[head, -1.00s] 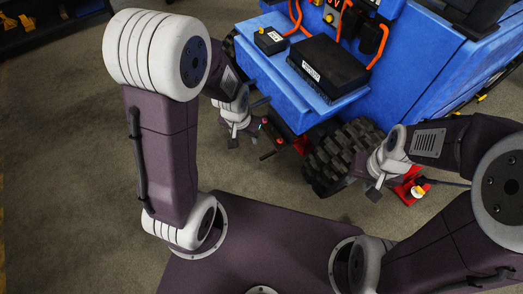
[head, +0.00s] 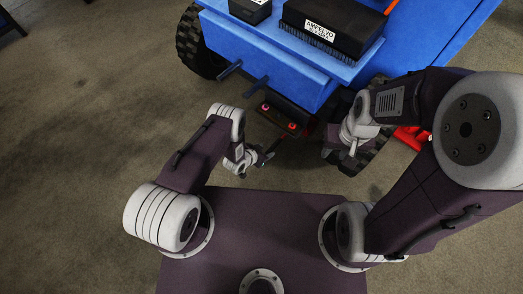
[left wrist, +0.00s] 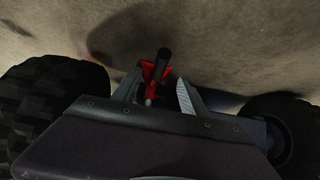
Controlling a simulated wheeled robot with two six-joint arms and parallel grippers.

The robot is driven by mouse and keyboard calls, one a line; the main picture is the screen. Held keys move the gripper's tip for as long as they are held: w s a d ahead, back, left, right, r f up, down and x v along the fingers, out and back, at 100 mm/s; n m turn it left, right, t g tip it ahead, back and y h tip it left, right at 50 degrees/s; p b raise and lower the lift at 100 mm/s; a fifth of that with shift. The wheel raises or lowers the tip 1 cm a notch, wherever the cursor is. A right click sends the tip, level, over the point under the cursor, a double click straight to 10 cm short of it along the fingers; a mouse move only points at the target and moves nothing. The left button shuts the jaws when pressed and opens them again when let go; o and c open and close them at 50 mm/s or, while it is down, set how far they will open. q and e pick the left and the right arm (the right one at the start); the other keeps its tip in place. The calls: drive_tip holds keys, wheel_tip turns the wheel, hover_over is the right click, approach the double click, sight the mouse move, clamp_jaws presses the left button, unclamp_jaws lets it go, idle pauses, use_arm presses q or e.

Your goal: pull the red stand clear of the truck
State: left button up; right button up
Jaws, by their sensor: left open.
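In the left wrist view a red stand (left wrist: 149,72) with a dark round post shows beyond and between the fingers of my left gripper (left wrist: 160,80). The fingers are apart, and I cannot tell whether either touches the stand. In the head view my left gripper (head: 266,155) is low, just in front of the truck's bumper. The stand is mostly hidden there beneath the blue truck (head: 275,55). My right gripper (head: 352,150) is beside the truck's near right tyre, and its finger gap is not clear.
A red object (head: 410,138) lies on the floor at the right, partly behind my right arm. A black tyre (head: 200,45) stands at the truck's far left. A black labelled box (head: 330,25) sits on the truck's ledge. The carpet at the left is clear.

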sight(271, 149)
use_arm(q)
drive_tip(key=b+x, duration=0.7)
drive_tip(key=b, duration=0.1)
drive_tip(key=shift+f, duration=0.35)
drive_tip(key=shift+w+d+f+b, duration=0.4)
drive_tip(key=shift+w+b, duration=0.1)
drive_tip(key=shift+b, duration=0.3)
drive_tip(key=shift+r, duration=0.1)
clamp_jaws()
idle(0.5)
